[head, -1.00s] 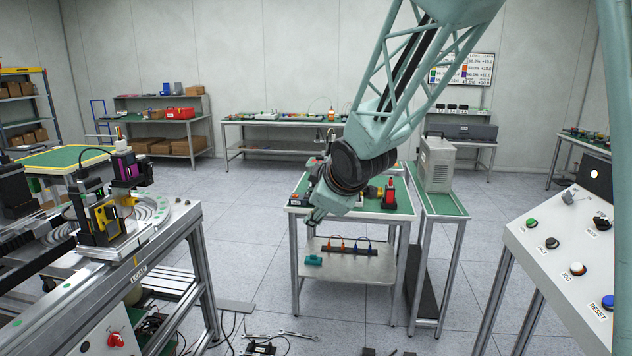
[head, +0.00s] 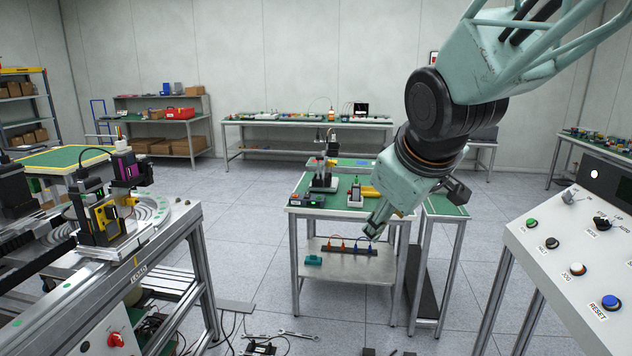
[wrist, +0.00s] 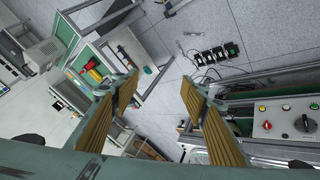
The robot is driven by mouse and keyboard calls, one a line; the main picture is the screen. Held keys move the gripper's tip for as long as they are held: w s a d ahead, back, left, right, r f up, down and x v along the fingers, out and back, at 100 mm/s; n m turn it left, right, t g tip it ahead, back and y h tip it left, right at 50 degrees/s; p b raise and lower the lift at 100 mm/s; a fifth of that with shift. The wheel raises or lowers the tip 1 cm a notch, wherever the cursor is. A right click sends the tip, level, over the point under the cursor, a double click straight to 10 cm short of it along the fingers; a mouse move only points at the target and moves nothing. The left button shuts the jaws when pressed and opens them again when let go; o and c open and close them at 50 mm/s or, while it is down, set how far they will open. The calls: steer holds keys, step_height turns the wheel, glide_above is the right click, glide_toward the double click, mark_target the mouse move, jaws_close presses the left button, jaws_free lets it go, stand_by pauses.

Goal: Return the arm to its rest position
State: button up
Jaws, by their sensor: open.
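My gripper (head: 376,224) hangs at the end of my green arm, in front of the small green-topped table in the head view. It points down and a little left. In the wrist view my gripper (wrist: 160,92) shows two ribbed tan fingers spread wide apart. Nothing is between them but a view of the floor.
The small table (head: 305,212) holds several tools, with a lower shelf (head: 345,265) below. A control console (head: 560,255) stands at the right. A machine bench (head: 150,245) stands at the left. Loose wrenches (head: 298,335) lie on the floor. Open floor lies between.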

steer(key=s+d+m+g, duration=0.2)
steer(key=s+d+m, duration=0.1)
steer(key=s, duration=1.4)
steer(key=s+d+f+m+g, duration=0.1)
steer(key=s+d+m, duration=0.2)
steer(key=s, duration=1.5)
steer(key=shift+d+f+m+g, duration=0.15)
steer(key=shift+f+m+g, duration=0.2)
steer(key=shift+m, duration=0.75)
steer(key=shift+w+r, duration=0.1)
